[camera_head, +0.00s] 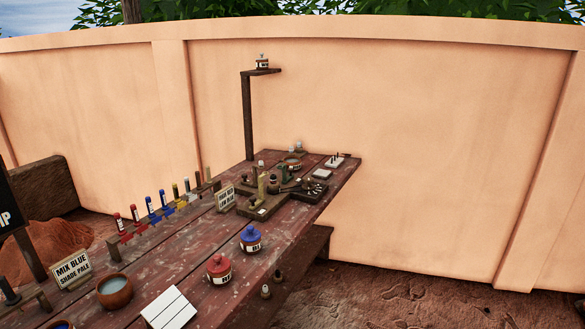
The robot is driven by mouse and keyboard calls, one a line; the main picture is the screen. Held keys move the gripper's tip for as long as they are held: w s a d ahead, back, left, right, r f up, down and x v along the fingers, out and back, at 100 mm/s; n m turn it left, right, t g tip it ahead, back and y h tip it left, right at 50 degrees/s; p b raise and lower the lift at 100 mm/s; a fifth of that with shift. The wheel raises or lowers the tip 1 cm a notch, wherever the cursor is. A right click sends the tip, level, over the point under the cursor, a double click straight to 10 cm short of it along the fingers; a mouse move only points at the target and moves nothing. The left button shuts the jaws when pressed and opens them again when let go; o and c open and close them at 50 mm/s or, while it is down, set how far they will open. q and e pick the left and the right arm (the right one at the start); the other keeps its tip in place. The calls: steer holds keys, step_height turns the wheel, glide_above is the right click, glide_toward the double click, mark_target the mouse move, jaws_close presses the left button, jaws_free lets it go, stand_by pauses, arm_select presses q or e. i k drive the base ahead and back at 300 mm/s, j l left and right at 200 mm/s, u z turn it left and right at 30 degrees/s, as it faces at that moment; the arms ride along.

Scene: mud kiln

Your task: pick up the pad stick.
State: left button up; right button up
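Neither of my grippers is in view. I cannot tell for sure which thing is the pad stick. A dark stick (9,291) leans on a wooden rack (38,297) at the lower left edge of the picture. Farther back, several upright sticks with red, blue, yellow and pale tops stand in a row, among them a red one (120,223) and a blue one (151,206). A wooden board (262,211) with small tools on it lies toward the far end of the table, too small to make out in detail.
The worn reddish table (180,260) holds a bowl (114,291), a white tile (169,309), a red-lidded jar (219,269), a blue-lidded jar (250,239) and a sign (72,269). A post (248,115) with a shelf rises behind. A clay-coloured wall (400,130) encloses the place.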

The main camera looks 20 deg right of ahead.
mark_target(208, 182)
steer(key=l+u, duration=0.1)
steer(key=u, duration=0.75)
steer(key=l+u, duration=0.8)
steer(key=l, duration=0.25)
steer(key=k+l+u, duration=0.2)
steer(key=l+u, duration=0.2)
steer(key=l, duration=0.1)
